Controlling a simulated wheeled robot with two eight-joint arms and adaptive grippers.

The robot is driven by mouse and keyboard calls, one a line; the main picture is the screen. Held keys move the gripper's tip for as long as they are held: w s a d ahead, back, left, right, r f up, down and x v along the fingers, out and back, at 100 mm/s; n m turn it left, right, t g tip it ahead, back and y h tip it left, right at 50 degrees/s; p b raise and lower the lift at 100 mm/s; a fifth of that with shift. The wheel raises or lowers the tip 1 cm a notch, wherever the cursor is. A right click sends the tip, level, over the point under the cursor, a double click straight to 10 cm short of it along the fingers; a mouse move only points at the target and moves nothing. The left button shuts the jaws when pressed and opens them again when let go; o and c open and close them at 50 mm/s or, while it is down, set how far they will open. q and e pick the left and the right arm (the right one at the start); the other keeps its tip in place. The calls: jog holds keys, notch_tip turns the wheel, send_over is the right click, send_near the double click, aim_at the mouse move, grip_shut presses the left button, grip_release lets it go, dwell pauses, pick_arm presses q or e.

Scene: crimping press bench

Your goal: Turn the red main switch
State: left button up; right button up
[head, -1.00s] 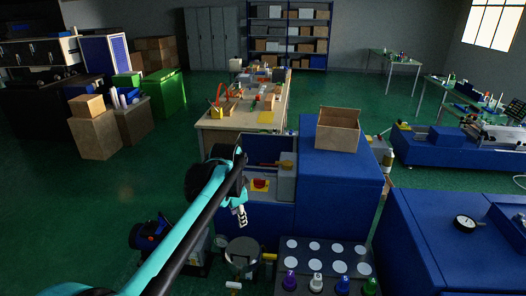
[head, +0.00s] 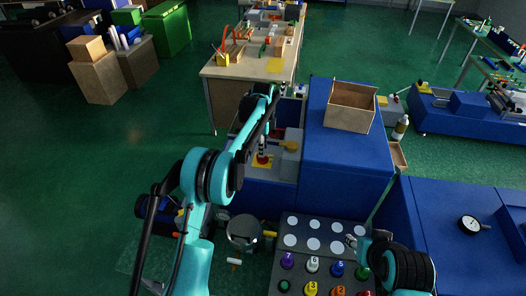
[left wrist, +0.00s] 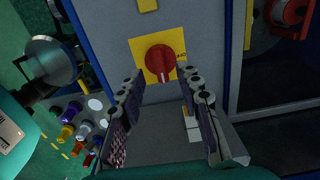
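The red main switch (head: 262,161) is a round knob on a yellow plate on the grey box of the blue press. In the left wrist view the red switch (left wrist: 160,60) faces me, with a pale mark on its handle, on the yellow plate (left wrist: 138,47). My left gripper (left wrist: 161,80) is open and empty, its two fingers apart in front of the knob, one toward each side. In the head view my left gripper (head: 262,146) is small and dark, right at the switch. My right gripper (head: 353,241) is over the right edge of the peg panel; its fingers are unclear.
A grey panel (head: 303,262) with white discs and several coloured numbered knobs lies in front. An open cardboard box (head: 351,112) stands on the blue cabinet (head: 345,160). A yellow-handled part (head: 288,145) is right of the switch. A round metal part (head: 243,232) stands lower left.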

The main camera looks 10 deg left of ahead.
pick_arm(q)
notch_tip(320, 180, down, 2)
jog(key=shift+w+f, duration=0.1)
jog(key=shift+f, duration=0.5)
grip_shut()
